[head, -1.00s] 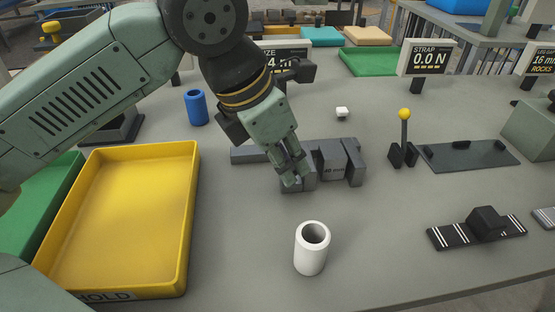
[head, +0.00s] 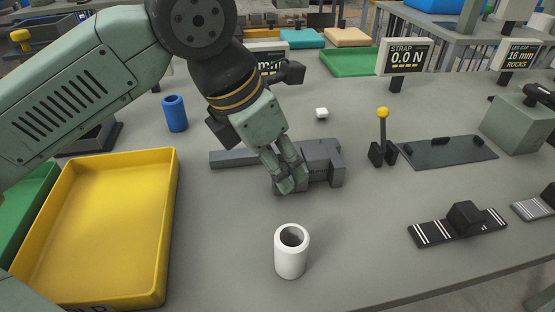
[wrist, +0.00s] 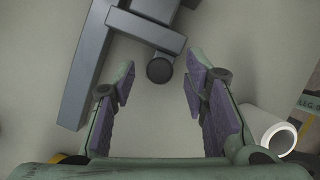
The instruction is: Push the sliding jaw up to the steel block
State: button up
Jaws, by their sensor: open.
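The grey vise (head: 336,172) sits on the bench in the head view, with a long bar (head: 232,158) reaching left. Its jaws and the steel block are the same grey, and I cannot separate block from sliding jaw now. My gripper (head: 289,183) is open, pointing down at the vise's near left side and hiding part of it. In the wrist view, the open fingers of my gripper (wrist: 160,95) show purple pads. A round dark knob (wrist: 159,70) lies just ahead of the gap between them, beside a grey crossbar (wrist: 145,28). Contact cannot be told.
A white hollow cylinder (head: 291,254) stands in front of the vise. A yellow tray (head: 160,230) is at left, with a blue cylinder (head: 175,113) behind. A yellow-knobbed lever (head: 382,135) and a dark plate (head: 448,152) stand right. Bench between vise and striped strip (head: 430,232) is clear.

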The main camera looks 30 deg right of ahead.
jog(key=v, duration=1.2)
jog(key=shift+s, duration=0.1)
dwell(0.4)
